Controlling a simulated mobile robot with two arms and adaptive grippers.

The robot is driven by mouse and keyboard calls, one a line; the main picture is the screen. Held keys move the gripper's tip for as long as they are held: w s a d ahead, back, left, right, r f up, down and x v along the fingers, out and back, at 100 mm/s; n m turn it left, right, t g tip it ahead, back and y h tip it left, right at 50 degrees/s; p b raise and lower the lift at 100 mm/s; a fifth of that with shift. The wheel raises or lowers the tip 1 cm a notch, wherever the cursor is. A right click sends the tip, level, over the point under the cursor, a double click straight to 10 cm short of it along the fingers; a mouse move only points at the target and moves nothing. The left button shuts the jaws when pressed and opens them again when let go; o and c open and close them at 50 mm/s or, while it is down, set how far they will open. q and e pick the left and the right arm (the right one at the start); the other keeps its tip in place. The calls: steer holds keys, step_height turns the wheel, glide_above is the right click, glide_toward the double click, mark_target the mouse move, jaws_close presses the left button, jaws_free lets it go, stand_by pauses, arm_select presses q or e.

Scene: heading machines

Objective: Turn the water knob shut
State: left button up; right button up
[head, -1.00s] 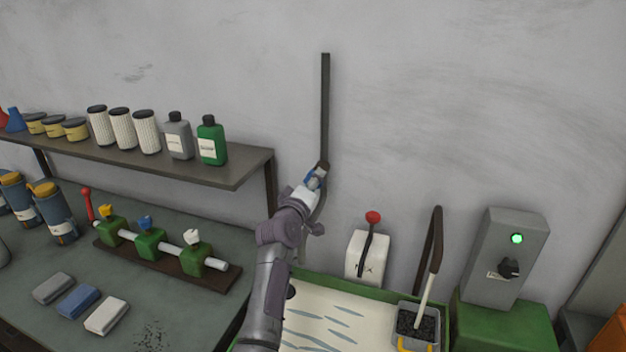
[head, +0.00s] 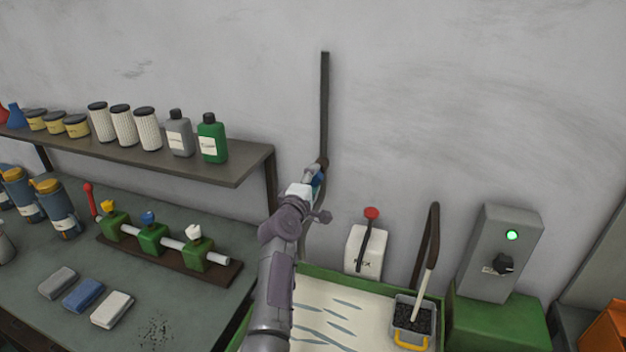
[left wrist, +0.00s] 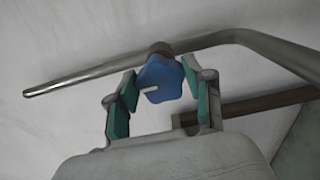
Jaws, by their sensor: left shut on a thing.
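The blue water knob (head: 319,178) sits on the dark pipe (head: 324,110) fixed to the grey wall. In the left wrist view the knob (left wrist: 162,80) is lobed, with a pale pointer mark slanting down to the left. My left gripper (left wrist: 159,82) has its green-padded fingers on both sides of the knob and is shut on it. In the head view my left gripper (head: 311,186) reaches up from below and hides part of the knob. My right gripper is not in view.
Below stand a green-rimmed tray (head: 350,283), a white box with a red-topped lever (head: 365,250) and a grey control box with a green light (head: 502,252). A bottle shelf (head: 240,170) and a bench with a valve row (head: 165,246) are at left. The upper wall is clear.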

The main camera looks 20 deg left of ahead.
arm_select(q)
steer(key=o, duration=1.2)
steer(key=shift+c, duration=0.2)
